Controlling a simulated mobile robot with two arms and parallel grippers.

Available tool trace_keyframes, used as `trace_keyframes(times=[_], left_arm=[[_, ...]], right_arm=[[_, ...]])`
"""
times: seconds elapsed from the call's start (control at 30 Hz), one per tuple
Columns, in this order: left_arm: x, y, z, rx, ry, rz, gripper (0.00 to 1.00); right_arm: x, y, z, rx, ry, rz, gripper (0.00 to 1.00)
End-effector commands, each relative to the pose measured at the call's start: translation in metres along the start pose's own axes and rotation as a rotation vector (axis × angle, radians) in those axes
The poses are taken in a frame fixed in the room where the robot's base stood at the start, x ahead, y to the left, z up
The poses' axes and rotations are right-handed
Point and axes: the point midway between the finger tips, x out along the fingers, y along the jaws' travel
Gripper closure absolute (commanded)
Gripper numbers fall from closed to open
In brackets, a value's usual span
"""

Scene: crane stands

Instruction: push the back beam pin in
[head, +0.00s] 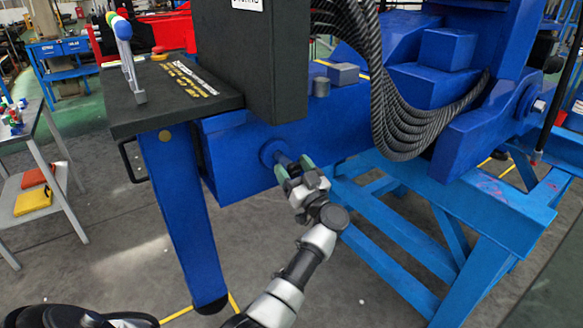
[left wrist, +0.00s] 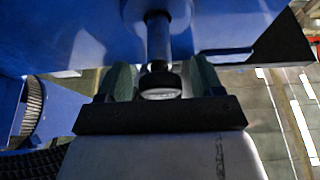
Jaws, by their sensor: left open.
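The beam pin (head: 282,158) sticks out of a round blue boss (head: 270,150) on the side of the blue beam (head: 235,165). In the left wrist view the pin (left wrist: 158,40) shows as a grey shaft with a dark, wider end. My left gripper (head: 294,169) is in front of the pin, its green-padded fingers apart. In the left wrist view the pin's end lies between the fingers of the open gripper (left wrist: 161,80), with a gap on each side. How deep the pin sits is hidden. My right gripper is not in view.
A dark control panel (head: 180,90) with levers overhangs the beam at left, above a blue leg (head: 183,215). Black hoses (head: 405,125) hang at right above a blue trestle (head: 480,205). A grey side table (head: 35,165) stands far left. Floor below the gripper is largely clear.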

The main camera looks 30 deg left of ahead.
Motion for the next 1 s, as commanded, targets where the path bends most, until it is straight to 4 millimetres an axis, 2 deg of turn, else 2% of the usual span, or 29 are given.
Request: trace_keyframes(times=[0.13, 0.43, 0.87, 1.0], left_arm=[[0.010, 0.000, 0.001, -0.001, 0.000, 0.001, 0.33], [0.012, 0.000, 0.000, 0.000, 0.000, 0.001, 0.35], [0.011, 0.000, 0.000, -0.001, 0.000, 0.001, 1.00], [0.021, 0.000, 0.003, 0.001, 0.002, -0.001, 1.00]], right_arm=[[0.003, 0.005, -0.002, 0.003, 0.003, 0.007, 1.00], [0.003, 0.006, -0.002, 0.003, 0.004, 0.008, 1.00], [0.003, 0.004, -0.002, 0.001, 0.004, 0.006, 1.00], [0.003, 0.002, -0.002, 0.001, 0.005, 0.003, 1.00]])
